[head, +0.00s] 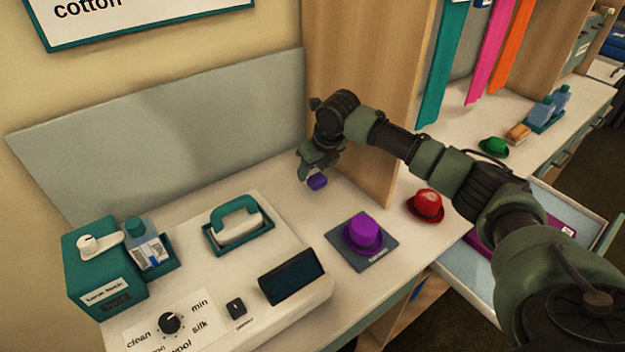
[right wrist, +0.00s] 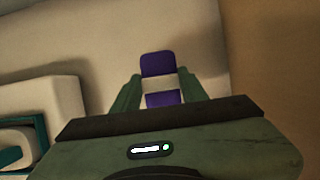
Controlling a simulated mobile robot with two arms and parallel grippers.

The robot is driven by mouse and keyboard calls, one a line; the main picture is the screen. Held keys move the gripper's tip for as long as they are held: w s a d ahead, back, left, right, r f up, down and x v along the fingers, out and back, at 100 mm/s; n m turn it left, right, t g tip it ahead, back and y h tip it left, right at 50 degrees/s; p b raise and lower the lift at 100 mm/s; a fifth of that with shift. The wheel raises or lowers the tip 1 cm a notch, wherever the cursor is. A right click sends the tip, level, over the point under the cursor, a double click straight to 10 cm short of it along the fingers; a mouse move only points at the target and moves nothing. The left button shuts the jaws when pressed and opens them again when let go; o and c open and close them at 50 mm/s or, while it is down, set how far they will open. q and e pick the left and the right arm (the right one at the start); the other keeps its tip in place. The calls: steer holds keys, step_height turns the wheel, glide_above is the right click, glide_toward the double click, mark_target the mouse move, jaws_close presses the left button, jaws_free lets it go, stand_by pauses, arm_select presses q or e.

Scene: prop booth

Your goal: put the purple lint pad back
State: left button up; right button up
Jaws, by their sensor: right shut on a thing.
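The purple lint pad (head: 317,182) is held in my right gripper (head: 309,172), above the white counter near the wooden partition. In the right wrist view the pad (right wrist: 158,64) is purple with a pale band across it, between the two fingers of the gripper (right wrist: 156,95). The gripper is shut on it. I cannot tell how far above the counter it is. My left gripper is not in view.
A purple hat (head: 362,232) sits on a dark mat (head: 378,258), with a red hat (head: 425,205) to its right. A white console (head: 215,285) carries an iron (head: 236,222) and a teal box (head: 92,262). An open drawer (head: 470,268) is under my arm.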

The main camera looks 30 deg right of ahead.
mark_target(315, 175)
step_height(315, 175, down, 4)
steer(key=shift+f, duration=0.1)
steer(key=o, duration=1.3)
steer(key=v, duration=1.2)
steer(key=shift+w, duration=0.1)
